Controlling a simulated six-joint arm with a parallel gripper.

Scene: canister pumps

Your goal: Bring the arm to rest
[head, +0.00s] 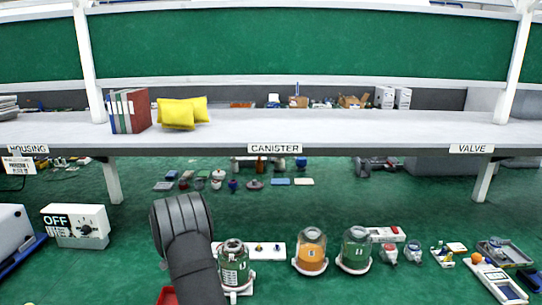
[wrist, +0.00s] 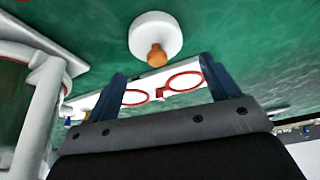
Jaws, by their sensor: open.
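My gripper (wrist: 163,75) shows in the wrist view with its two blue fingers spread apart and nothing between them. Beyond the fingers lies a white plate with red rings (wrist: 185,82). A white round piece with an orange-brown tip (wrist: 152,30) is just above it in the picture. In the head view my dark arm reaches up from the bottom edge, and I cannot make out the fingers there. Right of the arm stand a green-filled canister (head: 234,268), an orange-filled canister (head: 311,250) and another green-filled canister (head: 356,248).
A white control box marked OFF (head: 85,226) stands at the left. Small parts and trays (head: 498,282) lie at the right. Green floor shows between the box and my arm.

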